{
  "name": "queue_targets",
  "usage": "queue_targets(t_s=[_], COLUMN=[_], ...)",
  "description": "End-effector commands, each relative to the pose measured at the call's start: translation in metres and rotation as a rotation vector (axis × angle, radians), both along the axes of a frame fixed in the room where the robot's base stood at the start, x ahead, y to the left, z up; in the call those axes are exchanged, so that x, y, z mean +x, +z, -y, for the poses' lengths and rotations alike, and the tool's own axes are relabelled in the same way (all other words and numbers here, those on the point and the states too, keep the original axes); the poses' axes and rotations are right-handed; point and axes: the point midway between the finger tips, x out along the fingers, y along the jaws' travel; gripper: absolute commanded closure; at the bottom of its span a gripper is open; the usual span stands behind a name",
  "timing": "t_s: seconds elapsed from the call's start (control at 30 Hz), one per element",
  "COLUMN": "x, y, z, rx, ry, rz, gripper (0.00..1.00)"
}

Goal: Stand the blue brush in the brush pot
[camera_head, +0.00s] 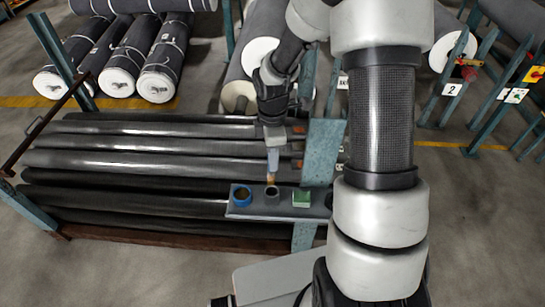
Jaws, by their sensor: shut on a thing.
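My gripper (273,148) points down over a small grey shelf and is shut on the blue brush (273,162). The brush hangs upright, its pale blue-grey part just below the fingers and a tan end at the bottom. The brush pot, a small dark grey pot (272,194), stands on the shelf directly below the brush in the picture. The tan end shows at the pot's mouth; I cannot tell whether it is inside or just above or behind the rim.
A blue ring-shaped object (241,194) stands left of the pot and a green block (301,198) stands right of it, both close by on the grey shelf (258,210). Long dark rolls (130,159) lie stacked on the left. A teal post (322,150) rises at right.

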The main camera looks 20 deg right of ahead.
Motion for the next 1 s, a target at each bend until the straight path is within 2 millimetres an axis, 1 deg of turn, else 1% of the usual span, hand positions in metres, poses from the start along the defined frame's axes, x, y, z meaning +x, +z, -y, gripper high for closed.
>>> queue_targets(t_s=[0.07, 0.27, 0.6, 0.7, 0.83, 1.0], x=[0.0, 0.0, 0.0, 0.0, 0.0, 0.0], y=[0.0, -0.014, -0.046, -0.053, -0.058, -0.058], z=[0.002, 0.002, 0.002, 0.002, 0.002, 0.002], rx=[0.0, 0.0, 0.0, 0.0, 0.0, 0.0], ry=[-0.001, -0.001, -0.001, -0.001, -0.001, -0.002], rz=[0.0, -0.001, 0.0, 0.0, 0.0, 0.0], gripper=[1.0, 1.0, 1.0, 1.0, 1.0, 1.0])
